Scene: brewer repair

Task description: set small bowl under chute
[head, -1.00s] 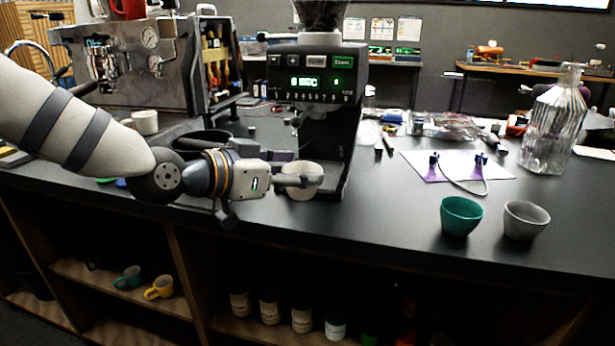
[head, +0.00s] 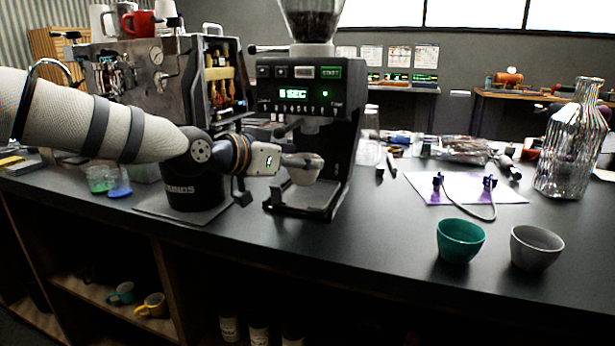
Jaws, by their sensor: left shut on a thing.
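The small bowl (head: 304,174), light grey, is held in my left gripper (head: 296,161), whose fingers are shut on its near left side. The bowl is roughly upright and appears raised above the grinder's base tray (head: 306,200). The black coffee grinder (head: 312,92) stands behind it, its green display lit. The bowl is below the grinder's front panel; the chute itself is too dark to make out, so I cannot tell whether the bowl is exactly beneath it. My right gripper is not in view.
A teal cup (head: 460,241) and a grey cup (head: 536,248) stand at the counter's right front. A glass carafe (head: 572,145) is behind them. An espresso machine (head: 150,75) stands left of the grinder. The counter front between grinder and teal cup is clear.

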